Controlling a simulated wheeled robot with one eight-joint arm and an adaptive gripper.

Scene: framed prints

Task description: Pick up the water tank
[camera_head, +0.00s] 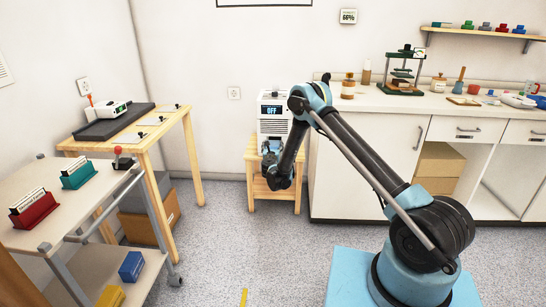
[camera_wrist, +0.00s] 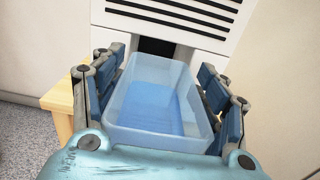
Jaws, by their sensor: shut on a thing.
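The water tank (camera_wrist: 158,75) is a clear, open-topped box with a blue tint inside. It fills the middle of the wrist view, just in front of the white machine (camera_wrist: 220,22). My gripper (camera_wrist: 165,95) has its blue pads on both sides of the tank and is shut on it. In the head view my gripper (camera_head: 273,168) is at the front of the white machine, which has black vents and a display reading OFF (camera_head: 273,110). The tank is mostly hidden there behind my gripper and arm. A dark opening shows in the machine behind the tank.
The machine stands on a small wooden stand (camera_head: 253,165), next to the white counter (camera_head: 365,165) on the right. A wooden table (camera_head: 163,135) and a grey cart (camera_head: 85,205) stand at the left. The floor (camera_head: 225,240) between is clear.

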